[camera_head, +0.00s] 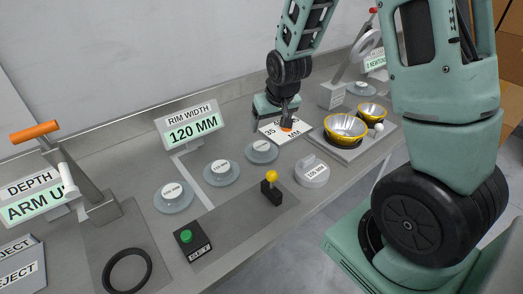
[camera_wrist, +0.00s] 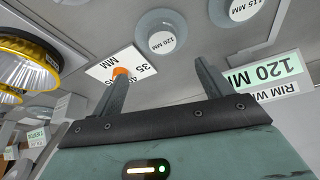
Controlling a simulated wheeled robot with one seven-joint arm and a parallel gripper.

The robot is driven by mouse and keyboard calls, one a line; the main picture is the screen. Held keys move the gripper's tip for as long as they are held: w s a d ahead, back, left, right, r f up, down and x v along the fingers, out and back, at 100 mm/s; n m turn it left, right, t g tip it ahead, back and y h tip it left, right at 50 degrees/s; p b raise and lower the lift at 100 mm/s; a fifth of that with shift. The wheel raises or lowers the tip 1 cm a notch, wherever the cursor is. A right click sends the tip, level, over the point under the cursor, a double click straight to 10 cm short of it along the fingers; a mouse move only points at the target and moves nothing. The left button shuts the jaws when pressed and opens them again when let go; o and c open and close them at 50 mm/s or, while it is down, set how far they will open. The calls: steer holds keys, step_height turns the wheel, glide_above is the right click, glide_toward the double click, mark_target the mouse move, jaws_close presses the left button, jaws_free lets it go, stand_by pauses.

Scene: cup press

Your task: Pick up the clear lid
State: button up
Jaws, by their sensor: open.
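Several pale, see-through round lids with white size labels lie on the grey bench. One (camera_head: 262,153) is nearest my gripper and shows in the wrist view (camera_wrist: 148,22), where its label reads 120 MM. A second (camera_head: 223,173) reads 115 MM in the wrist view (camera_wrist: 222,12). A third (camera_head: 173,198) lies further left. A clear round piece with a raised ridge (camera_head: 313,175) sits nearer the bench front. My gripper (camera_head: 286,122) is open and empty above the white 35 MM card (camera_head: 270,132). In the wrist view its fingers (camera_wrist: 158,78) are wide apart.
Two yellow-rimmed silver bowls (camera_head: 346,127) stand on a tray at the right. A RIM WIDTH 120 MM sign (camera_head: 192,124) stands behind the lids. A yellow-knobbed lever (camera_head: 271,188), a green button box (camera_head: 187,240) and an orange-handled press (camera_head: 60,150) are also there.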

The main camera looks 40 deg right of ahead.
steer(key=p, duration=0.1)
glide_above(262, 146)
steer(key=s, duration=0.3)
steer(key=f, duration=0.6)
steer(key=shift+w+f, duration=0.2)
steer(key=shift+f, duration=0.15)
steer(key=shift+a+p+x, duration=0.15)
steer(key=shift+p+x, duration=0.3)
steer(key=shift+x, duration=0.9)
steer(key=shift+a+p+x, duration=0.2)
steer(key=shift+p+x, duration=0.2)
steer(key=shift+x, duration=0.95)
steer(key=shift+w, duration=0.15)
steer(key=c, duration=1.1)
